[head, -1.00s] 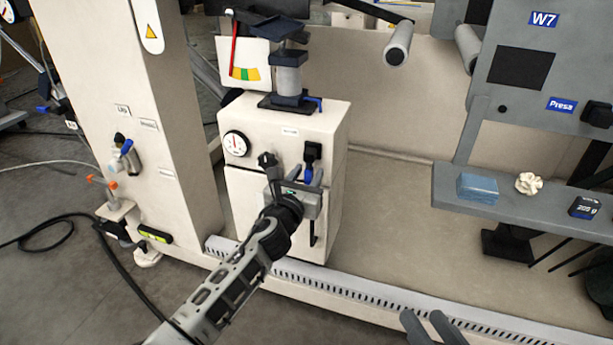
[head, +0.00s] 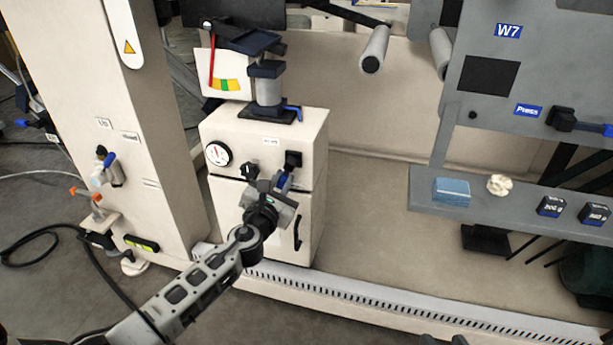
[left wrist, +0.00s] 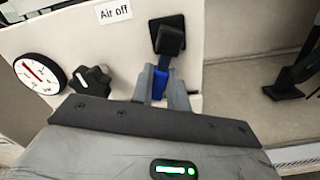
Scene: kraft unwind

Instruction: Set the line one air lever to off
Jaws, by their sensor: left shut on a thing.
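The air lever has a black pivot (head: 293,159) on the front of the white cabinet (head: 300,125) and a blue handle (head: 284,180) hanging down from it. The fingers hide part of the handle. Only dark tips of my right gripper (head: 444,340) show at the bottom edge.
A round gauge (head: 217,153) and a black knob (head: 249,170) sit left of the lever. A vertical black handle (head: 298,232) is below. The floor between is clear.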

